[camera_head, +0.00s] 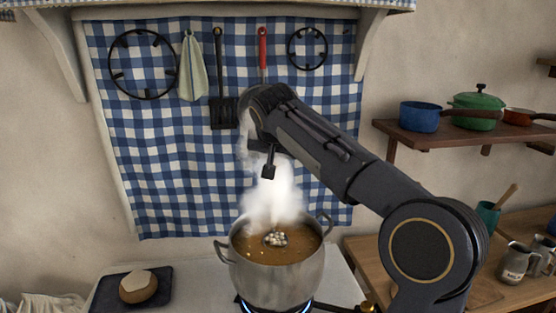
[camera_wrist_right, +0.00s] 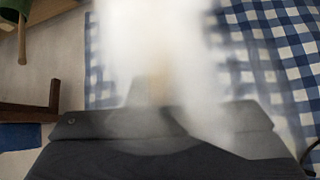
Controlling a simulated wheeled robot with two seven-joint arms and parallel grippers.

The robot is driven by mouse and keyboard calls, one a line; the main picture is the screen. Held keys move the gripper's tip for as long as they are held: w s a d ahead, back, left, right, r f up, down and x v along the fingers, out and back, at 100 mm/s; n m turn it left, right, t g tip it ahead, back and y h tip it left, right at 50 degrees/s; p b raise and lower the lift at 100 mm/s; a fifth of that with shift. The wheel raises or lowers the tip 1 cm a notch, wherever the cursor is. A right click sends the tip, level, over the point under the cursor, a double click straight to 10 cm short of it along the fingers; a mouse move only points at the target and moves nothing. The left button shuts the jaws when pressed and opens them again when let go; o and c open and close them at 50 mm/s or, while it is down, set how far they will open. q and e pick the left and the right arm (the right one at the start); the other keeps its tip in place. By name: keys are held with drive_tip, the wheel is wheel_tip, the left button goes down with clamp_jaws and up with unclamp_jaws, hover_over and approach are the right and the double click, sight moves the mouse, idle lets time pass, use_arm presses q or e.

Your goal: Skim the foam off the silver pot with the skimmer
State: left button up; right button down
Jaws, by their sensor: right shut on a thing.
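The silver pot (camera_head: 285,281) stands on the lit burner with brown broth in it and steam rising above. The skimmer's round bowl (camera_head: 275,240) is at the broth inside the pot, with whitish foam bits on it. Whether it dips below the surface I cannot tell. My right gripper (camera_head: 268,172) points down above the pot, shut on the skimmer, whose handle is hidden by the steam. In the right wrist view, steam covers the fingers and what they hold. My left gripper is in neither view.
A bread roll on a dark board (camera_head: 107,291) lies left of the pot. A shelf (camera_head: 420,137) with a blue pot (camera_head: 420,116) and a green pot (camera_head: 476,111) is at the right. Utensils hang on the checked cloth behind.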

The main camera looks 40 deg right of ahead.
drive_tip(key=shift+s+a, duration=0.2)
drive_tip(key=shift+s, duration=0.15)
drive_tip(key=shift+r, duration=0.15)
drive_tip(key=shift+s+a+r+p, duration=0.1)
drive_tip(key=shift+s+r+p, duration=0.05)
drive_tip(key=shift+r+p, duration=0.9)
drive_tip(key=shift+s+r+p, duration=0.1)
drive_tip(key=shift+r+p, duration=0.75)
drive_tip(key=shift+r, duration=0.3)
drive_tip(key=shift+s+r, duration=0.1)
drive_tip(key=shift+r, duration=0.7)
